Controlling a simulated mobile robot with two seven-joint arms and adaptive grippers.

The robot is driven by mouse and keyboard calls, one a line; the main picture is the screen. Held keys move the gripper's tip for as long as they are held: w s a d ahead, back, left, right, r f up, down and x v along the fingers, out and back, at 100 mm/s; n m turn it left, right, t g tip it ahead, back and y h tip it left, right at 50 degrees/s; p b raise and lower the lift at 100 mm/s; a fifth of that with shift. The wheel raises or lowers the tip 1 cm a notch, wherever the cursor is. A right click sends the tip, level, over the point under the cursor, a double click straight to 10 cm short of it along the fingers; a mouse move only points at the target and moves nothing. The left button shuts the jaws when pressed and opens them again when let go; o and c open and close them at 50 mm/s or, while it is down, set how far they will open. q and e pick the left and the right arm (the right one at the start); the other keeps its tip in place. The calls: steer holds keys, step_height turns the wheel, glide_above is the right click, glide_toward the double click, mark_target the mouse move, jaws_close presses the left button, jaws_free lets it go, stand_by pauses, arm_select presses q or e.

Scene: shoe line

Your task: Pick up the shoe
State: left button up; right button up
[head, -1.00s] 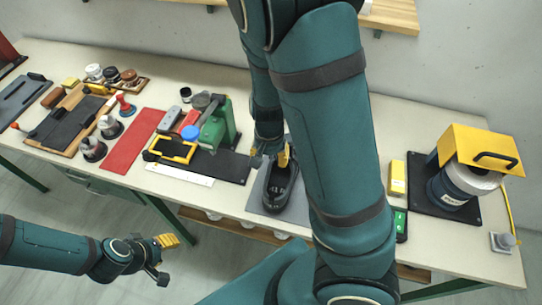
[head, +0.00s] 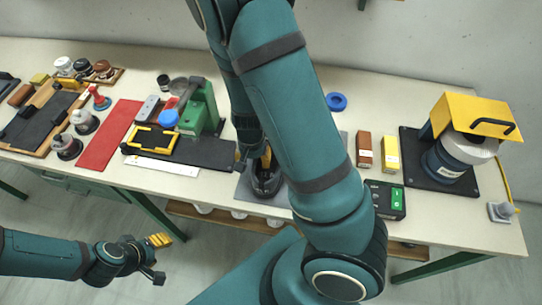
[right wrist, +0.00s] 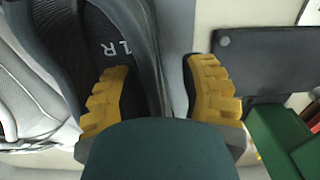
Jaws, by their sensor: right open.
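The dark shoe (head: 268,187) lies on a grey mat (head: 244,188) near the bench's front edge, partly hidden by my right gripper and arm. In the right wrist view the shoe (right wrist: 110,32) shows its insole with "1 R" on it. My right gripper (head: 253,162) is open at the shoe. In the right wrist view its yellow fingers (right wrist: 158,95) straddle one side wall of the shoe, one over the opening, one outside. I cannot tell whether they touch it. My left gripper (head: 156,259) is open and empty, in front of the bench.
A green press (head: 199,108) and yellow frame (head: 153,141) stand left of the shoe. A brown box (head: 364,150), yellow box (head: 391,155), control box (head: 385,199) and yellow-topped machine (head: 462,150) are to the right. My right arm hides the bench behind it.

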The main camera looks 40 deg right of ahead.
step_height(320, 180, down, 2)
steer(key=shift+f, duration=0.1)
jaws_close()
steer(key=shift+r, duration=0.2)
